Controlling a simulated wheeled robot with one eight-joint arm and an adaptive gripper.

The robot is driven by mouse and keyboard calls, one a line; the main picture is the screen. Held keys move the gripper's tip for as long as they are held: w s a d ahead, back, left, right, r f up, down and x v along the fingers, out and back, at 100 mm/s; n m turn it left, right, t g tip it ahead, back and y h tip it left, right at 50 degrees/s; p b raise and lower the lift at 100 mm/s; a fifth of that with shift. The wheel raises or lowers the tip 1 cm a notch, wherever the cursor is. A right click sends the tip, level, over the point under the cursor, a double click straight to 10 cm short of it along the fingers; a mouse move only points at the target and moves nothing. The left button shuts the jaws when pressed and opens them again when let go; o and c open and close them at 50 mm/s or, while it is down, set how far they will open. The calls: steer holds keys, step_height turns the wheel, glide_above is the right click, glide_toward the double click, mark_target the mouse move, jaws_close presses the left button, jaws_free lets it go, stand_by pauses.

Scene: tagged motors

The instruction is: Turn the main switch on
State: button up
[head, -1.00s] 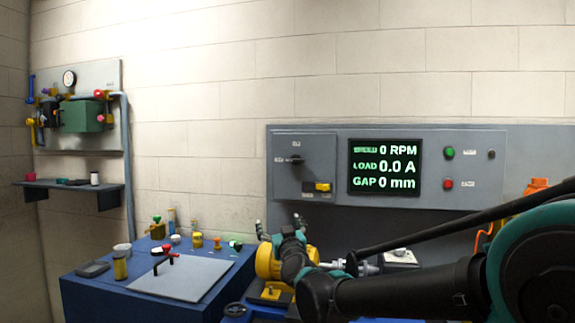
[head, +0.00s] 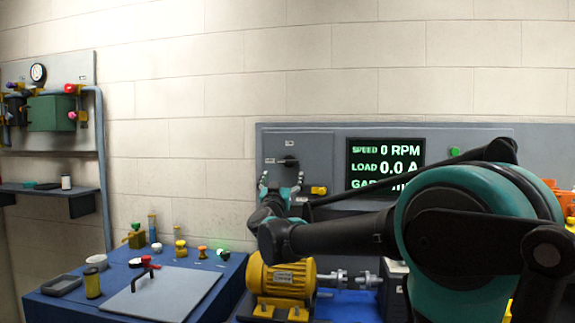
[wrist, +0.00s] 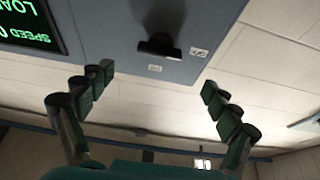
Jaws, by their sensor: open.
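The main switch is a black rotary knob (head: 288,162) on the left section of the grey control panel (head: 460,185). Its bar looks roughly horizontal, with one small label above it and one to its left. My gripper (head: 281,182) is open and empty just below the knob in the head view, its two fingers pointing up towards the panel. The wrist view looks upside down; there the knob (wrist: 160,45) lies beyond and between the spread fingertips (wrist: 157,80), with a gap to them. No contact shows.
The display (head: 385,165) reads speed 0 RPM and load 0.0 A; my arm partly covers it. A yellow part (head: 318,190) sits on the panel right of the gripper. A yellow motor (head: 282,278) stands below my arm. A blue bench (head: 60,303) with small items is left.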

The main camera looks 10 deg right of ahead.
mark_target(288, 163)
steer(key=x, duration=0.9)
steer(key=shift+w, duration=0.3)
steer(key=shift+r, duration=0.1)
steer(key=c, duration=1.2)
